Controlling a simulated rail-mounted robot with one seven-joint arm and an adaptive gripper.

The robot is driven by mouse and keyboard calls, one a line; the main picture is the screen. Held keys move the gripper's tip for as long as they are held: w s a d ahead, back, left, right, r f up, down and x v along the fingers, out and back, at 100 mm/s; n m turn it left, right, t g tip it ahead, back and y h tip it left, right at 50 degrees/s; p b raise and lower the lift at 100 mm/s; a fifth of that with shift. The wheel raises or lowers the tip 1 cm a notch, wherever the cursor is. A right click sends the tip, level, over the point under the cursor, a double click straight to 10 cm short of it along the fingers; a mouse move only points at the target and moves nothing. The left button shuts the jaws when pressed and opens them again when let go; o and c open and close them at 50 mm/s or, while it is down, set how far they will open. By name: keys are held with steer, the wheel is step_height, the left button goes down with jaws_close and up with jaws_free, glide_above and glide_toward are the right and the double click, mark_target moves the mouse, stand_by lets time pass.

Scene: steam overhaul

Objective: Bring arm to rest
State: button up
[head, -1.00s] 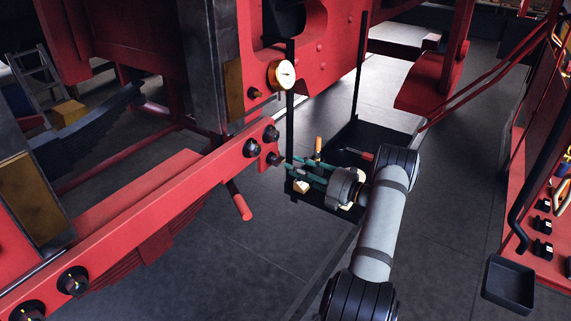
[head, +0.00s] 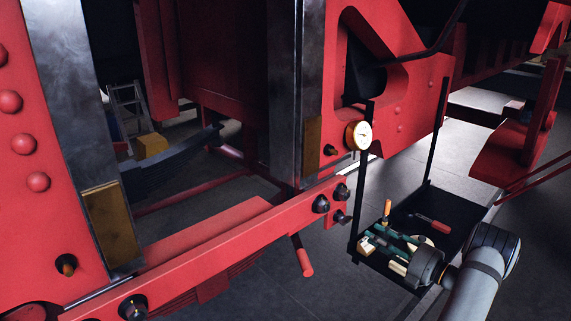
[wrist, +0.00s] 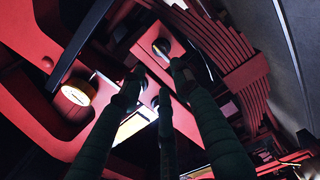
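My gripper (head: 385,238) has teal fingers and shows in the head view in front of or over a black hanging tray (head: 462,218). My grey arm comes in from the lower right. In the wrist view the dark green fingers (wrist: 157,80) point up the picture with their tips spread apart. Nothing shows between them, so the gripper looks open and empty. I cannot tell whether the fingers touch anything in the tray.
The tray holds an orange-handled tool (head: 387,208), a red-handled tool (head: 432,223) and pale blocks (head: 365,247). A round gauge (head: 359,135) sits on the red frame above. A red beam (head: 230,240) with dark bolts runs at left. Open floor (head: 300,295) lies below.

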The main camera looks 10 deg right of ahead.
mark_target(348, 222)
steer(key=x, duration=1)
steer(key=shift+w+a+f, duration=0.15)
steer(key=shift+w, duration=0.05)
steer(key=shift+s+n, duration=0.1)
steer(key=shift+n, duration=0.2)
